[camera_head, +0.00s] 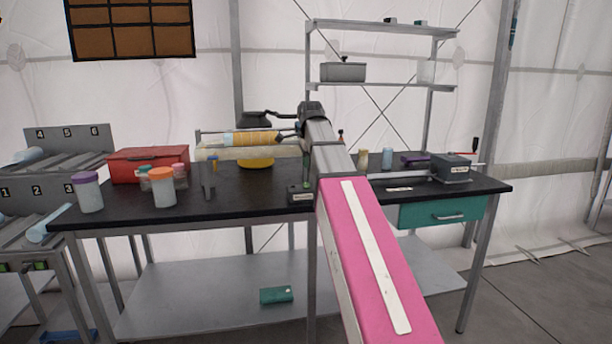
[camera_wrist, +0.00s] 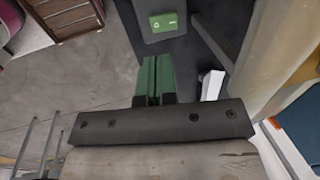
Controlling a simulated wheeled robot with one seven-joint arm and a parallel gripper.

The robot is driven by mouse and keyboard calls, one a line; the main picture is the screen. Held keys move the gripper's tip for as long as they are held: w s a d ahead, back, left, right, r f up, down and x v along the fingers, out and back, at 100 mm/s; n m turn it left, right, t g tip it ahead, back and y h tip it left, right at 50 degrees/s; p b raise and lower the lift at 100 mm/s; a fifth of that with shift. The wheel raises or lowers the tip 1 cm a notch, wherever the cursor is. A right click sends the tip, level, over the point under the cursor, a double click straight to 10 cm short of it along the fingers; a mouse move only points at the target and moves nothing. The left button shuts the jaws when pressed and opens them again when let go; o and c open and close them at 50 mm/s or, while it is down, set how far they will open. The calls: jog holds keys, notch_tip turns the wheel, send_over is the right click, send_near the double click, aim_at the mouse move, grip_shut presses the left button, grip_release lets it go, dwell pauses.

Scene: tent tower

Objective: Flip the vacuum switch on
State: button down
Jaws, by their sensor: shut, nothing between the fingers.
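A green rocker switch (camera_wrist: 167,22) marked O and I sits on a grey box (camera_wrist: 152,33) in the wrist view. Which side of the rocker is pressed cannot be told. My gripper (camera_wrist: 157,62) has green fingers, shut together and empty. The fingertips point toward the switch box and appear a short way from the switch; no contact shows. In the head view a small dark box (camera_head: 300,197) with a white label stands at the table's front edge beside my pink arm; it looks like the same switch box. My fingers cannot be made out clearly there.
The black table (camera_head: 250,205) holds a red case (camera_head: 148,165), several lidded jars, a yellow-wrapped roller (camera_head: 252,139) and a grey labelled device (camera_head: 452,168) on the right. A teal drawer (camera_head: 444,213) hangs under the right end. A metal shelf (camera_head: 384,85) rises behind.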

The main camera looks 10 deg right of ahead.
aim_at(307, 184)
notch_tip(307, 184, up, 6)
jog(key=s, duration=0.1)
jog(key=shift+r, duration=0.15)
dwell(0.4)
jog(key=shift+w+r, duration=0.2)
jog(key=shift+w, duration=0.5)
jog(key=w+f, duration=0.1)
jog(key=f, duration=0.8)
jog(key=w+f, duration=0.1)
jog(key=f, duration=0.3)
jog(key=shift+w+f, duration=0.35)
jog(key=shift+f, duration=0.1)
jog(key=shift+f, duration=0.2)
